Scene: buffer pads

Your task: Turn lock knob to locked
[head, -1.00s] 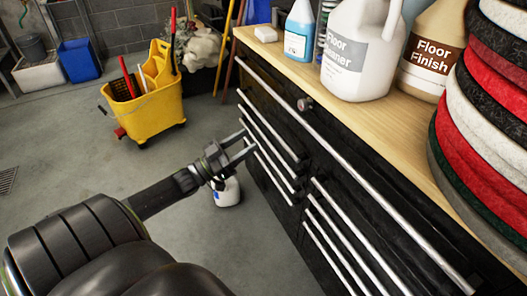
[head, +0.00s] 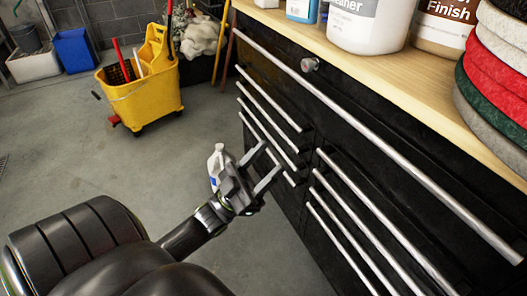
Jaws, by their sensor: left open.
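The lock knob (head: 310,64) is a small, round, silvery knob on the black front of the tool cabinet (head: 345,118), just under the wooden top and close to the long upper handle. Which way it is turned is too small to tell. My left gripper (head: 272,157) is open and empty. Its two fingers point up and right toward the cabinet's drawer handles. It is well below the knob and a little left of it in the picture, apart from it. My right gripper is not in view.
Long silver handles (head: 270,100) stick out along the cabinet front. A white bottle (head: 216,163) stands on the floor behind my left gripper. Jugs (head: 367,25) and stacked round pads (head: 497,75) are on the wooden top (head: 400,75). A yellow mop bucket (head: 140,95) stands at left.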

